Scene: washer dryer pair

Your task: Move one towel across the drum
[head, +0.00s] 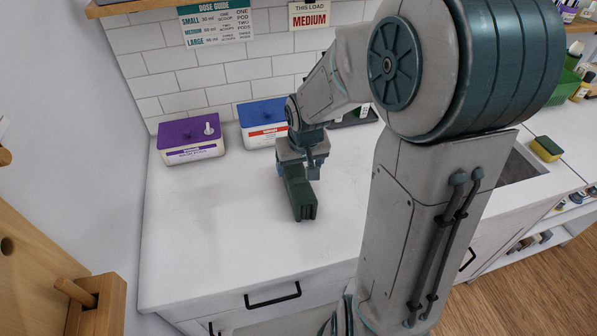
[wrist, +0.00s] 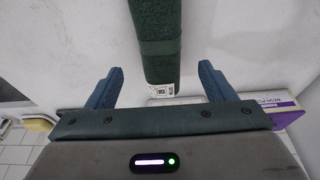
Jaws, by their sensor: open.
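A dark green rolled towel (head: 300,196) with a band around it lies on the white counter, below and in front of my gripper (head: 304,168) in the head view. In the wrist view, the near end of the towel (wrist: 160,45), with a small white label, lies between the lines of my two blue fingers (wrist: 160,72). The fingers are spread, with a gap on each side of the towel. I cannot tell how high the fingers are above the counter. No drum is in view.
A purple-lidded box (head: 190,152) and a blue-lidded box (head: 262,135) stand at the tiled back wall. A sponge (head: 546,148) lies near the sink at right. The counter's left front (head: 205,235) is clear. A wooden piece (head: 95,305) stands at lower left.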

